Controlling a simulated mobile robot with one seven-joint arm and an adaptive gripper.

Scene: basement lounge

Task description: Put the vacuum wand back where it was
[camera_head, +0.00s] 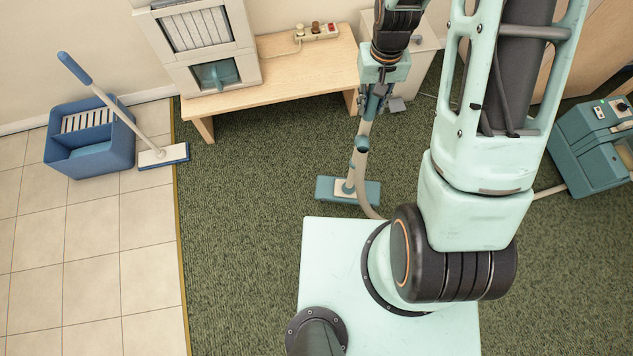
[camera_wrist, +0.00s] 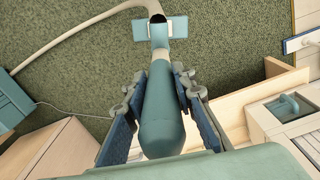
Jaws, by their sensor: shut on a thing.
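The vacuum wand (camera_head: 363,133) is a beige tube with a teal handle and a wide teal floor head (camera_head: 334,190). It stands nearly upright with the head at the green carpet. My gripper (camera_head: 374,92) is shut on its upper part. In the wrist view the teal handle (camera_wrist: 160,118) lies between the two fingers of my gripper (camera_wrist: 160,100), and the floor head (camera_wrist: 150,30) shows beyond it. A beige hose (camera_wrist: 85,28) runs from the wand to the teal vacuum body (camera_head: 590,145) at the right, partly hidden behind my arm.
A low wooden bench (camera_head: 290,75) by the wall holds a white dispenser-like unit (camera_head: 205,40) and a power strip (camera_head: 317,32). A white cabinet (camera_head: 425,50) stands beside it. A blue bucket (camera_head: 90,150) and mop (camera_head: 150,155) are on the tiles.

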